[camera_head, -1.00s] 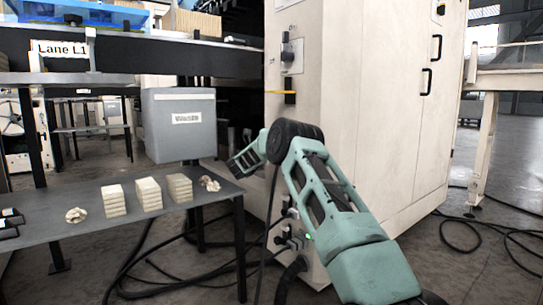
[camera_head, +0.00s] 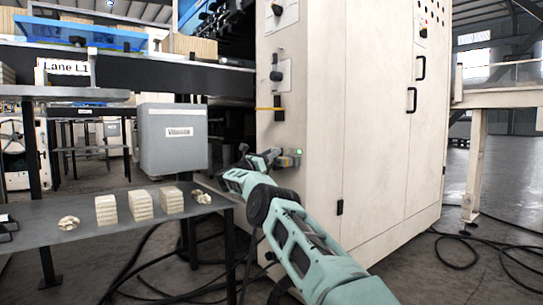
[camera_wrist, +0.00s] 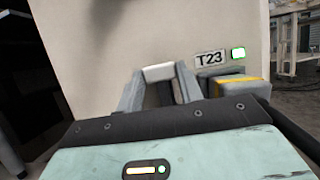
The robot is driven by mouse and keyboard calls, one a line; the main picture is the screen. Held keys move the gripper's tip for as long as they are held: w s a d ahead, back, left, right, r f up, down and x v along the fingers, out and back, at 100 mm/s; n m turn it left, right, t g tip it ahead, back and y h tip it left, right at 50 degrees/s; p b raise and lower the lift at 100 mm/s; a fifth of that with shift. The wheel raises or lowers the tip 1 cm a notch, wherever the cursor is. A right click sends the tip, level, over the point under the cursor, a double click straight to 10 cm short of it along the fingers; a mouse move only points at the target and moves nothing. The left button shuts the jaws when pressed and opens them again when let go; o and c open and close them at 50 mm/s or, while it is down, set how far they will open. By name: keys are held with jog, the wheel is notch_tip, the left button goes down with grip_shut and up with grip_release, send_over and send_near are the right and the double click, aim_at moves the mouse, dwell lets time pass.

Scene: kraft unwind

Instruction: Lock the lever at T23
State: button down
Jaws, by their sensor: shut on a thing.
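The T23 label (camera_wrist: 209,58) is on the pale cabinet wall in the wrist view, with a lit green lamp (camera_wrist: 238,53) to its right. My gripper (camera_wrist: 158,82) has its two grey fingers around a pale, light-topped piece, which looks like the lever (camera_wrist: 158,72), left of and below the label. The fingers hide most of it, so its angle is hard to tell. A grey block with a yellow stripe (camera_wrist: 240,84) is just right of the fingers. In the head view my gripper (camera_head: 274,157) is at the cabinet's left face, beside a small green light (camera_head: 299,152).
The cabinet (camera_head: 380,130) fills the centre right. A higher knob fixture (camera_head: 277,76) and a yellow strip (camera_head: 270,109) are above my gripper. A dark table (camera_head: 110,232) with stacked blocks and a grey bin (camera_head: 172,140) stand left. Cables (camera_head: 130,275) lie on the floor.

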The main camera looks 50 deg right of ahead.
jog(key=shift+f, duration=0.1)
jog(key=c, duration=0.9)
grip_release()
jog(key=shift+a, duration=0.1)
jog(key=p+v, duration=0.4)
jog(key=v, duration=0.8)
jog(key=shift+p, duration=0.4)
